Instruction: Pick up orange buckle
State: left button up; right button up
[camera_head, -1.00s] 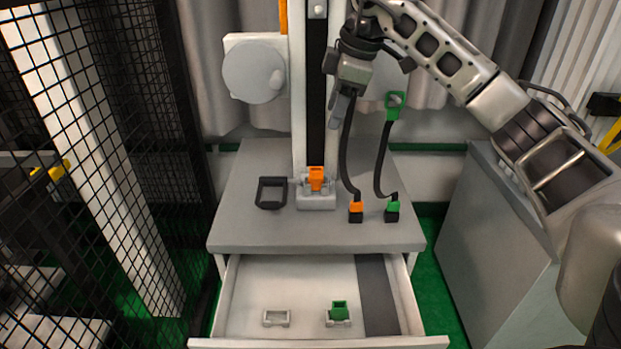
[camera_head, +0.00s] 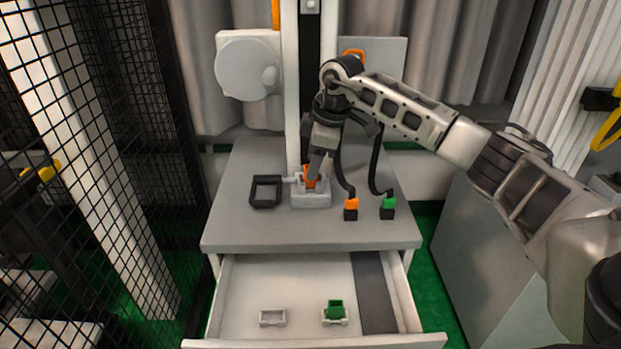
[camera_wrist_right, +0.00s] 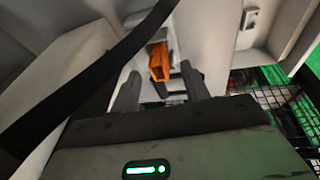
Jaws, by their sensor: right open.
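The orange buckle (camera_head: 309,180) stands in a grey holder (camera_head: 312,200) at the foot of the white tower. My right gripper (camera_head: 313,176) points down right at it and partly hides it. In the right wrist view the orange buckle (camera_wrist_right: 159,62) shows ahead, between the two spread fingers of my right gripper (camera_wrist_right: 160,80). The fingers look open; I cannot tell whether either touches the buckle. My left gripper is not in view.
A black frame handle (camera_head: 266,191) lies left of the holder. Two black straps end in an orange-topped block (camera_head: 351,208) and a green-topped block (camera_head: 388,207) to the right. An open drawer (camera_head: 240,290) below holds a green buckle (camera_head: 335,309) and an empty grey holder (camera_head: 272,317).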

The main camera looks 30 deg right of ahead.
jog(key=shift+x, duration=0.8)
grip_shut()
jog(key=shift+r, duration=0.1)
jog(key=shift+r, duration=0.1)
